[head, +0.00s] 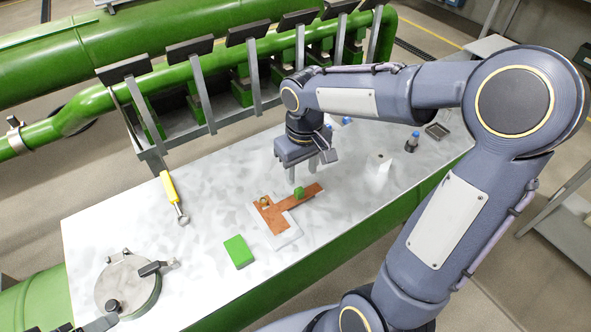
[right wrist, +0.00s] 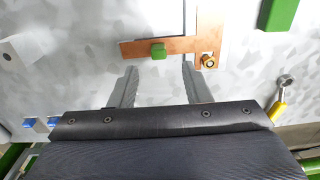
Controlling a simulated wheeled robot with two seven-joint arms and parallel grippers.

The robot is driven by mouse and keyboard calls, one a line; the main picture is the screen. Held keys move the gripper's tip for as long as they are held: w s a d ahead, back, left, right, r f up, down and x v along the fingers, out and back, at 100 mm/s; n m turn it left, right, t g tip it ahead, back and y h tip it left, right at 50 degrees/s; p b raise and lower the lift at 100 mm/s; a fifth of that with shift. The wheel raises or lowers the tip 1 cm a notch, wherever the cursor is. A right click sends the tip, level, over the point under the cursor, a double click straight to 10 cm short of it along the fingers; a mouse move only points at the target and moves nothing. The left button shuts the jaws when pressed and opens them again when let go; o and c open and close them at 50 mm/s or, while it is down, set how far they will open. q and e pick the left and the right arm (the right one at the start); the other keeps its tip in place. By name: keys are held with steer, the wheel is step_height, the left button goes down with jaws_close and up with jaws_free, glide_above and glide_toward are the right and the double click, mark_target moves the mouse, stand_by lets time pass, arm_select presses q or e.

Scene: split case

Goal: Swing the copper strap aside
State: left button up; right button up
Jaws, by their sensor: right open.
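The copper strap (head: 311,190) lies across a pale plate (head: 289,238) on the bench, with a green block (head: 299,193) on it and a brass fastener (head: 264,200) at its left end. In the right wrist view the strap (right wrist: 134,49) runs crosswise, with the green block (right wrist: 158,51) near its middle and the brass fastener (right wrist: 208,60) at its right. My right gripper (head: 308,172) is open and empty above the bench, near the strap. In the right wrist view its fingers (right wrist: 158,82) point at the strap, with the green block in line with the gap. My left gripper is not in view.
A yellow-handled tool (head: 169,187), a green block on the bench (head: 238,251) and a round metal lid (head: 128,283) lie to the left. Green pipes (head: 240,60) run behind.

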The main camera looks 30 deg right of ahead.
mark_target(299, 190)
steer(key=shift+w+f, duration=0.25)
steer(key=shift+w, duration=0.3)
steer(key=shift+w+d+f, duration=0.1)
steer(key=shift+f, duration=0.15)
step_height(299, 190, down, 7)
steer(key=shift+f, duration=0.15)
jaws_close()
